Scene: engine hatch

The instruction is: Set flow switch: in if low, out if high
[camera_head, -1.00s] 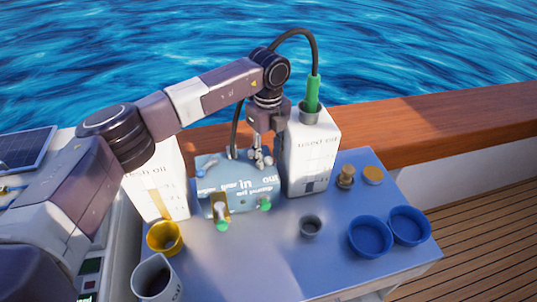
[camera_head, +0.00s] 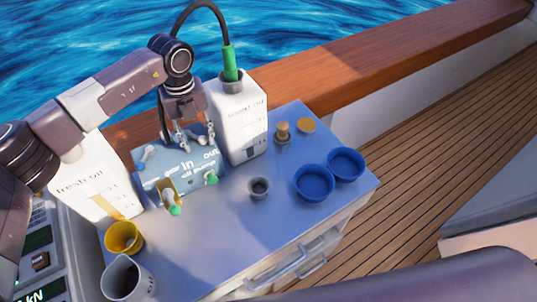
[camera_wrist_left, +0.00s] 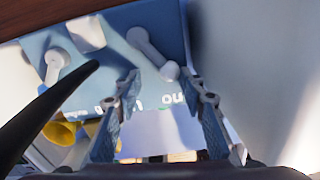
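The blue oil pump box (camera_head: 150,185) stands at the back left of the table, with white "in" and "out" labels. My left gripper (camera_head: 195,138) is over its top, by the "out" side. In the left wrist view my left gripper (camera_wrist_left: 163,108) has its two fingers apart with nothing between them. A grey lever (camera_wrist_left: 150,50) lies on the box beyond the fingers, its round end near the partly hidden "out" label. A second grey lever (camera_wrist_left: 56,65) is at the left. The gripper partly hides the switch in the head view. My right gripper is not in view.
White fresh oil (camera_head: 90,180) and used oil (camera_head: 240,125) containers flank the box. A green-ended hose (camera_head: 229,62) stands in the used oil one. Yellow cup (camera_head: 123,238), grey jug (camera_head: 125,278), small dark cup (camera_head: 259,187) and blue bowls (camera_head: 314,182) are on the table.

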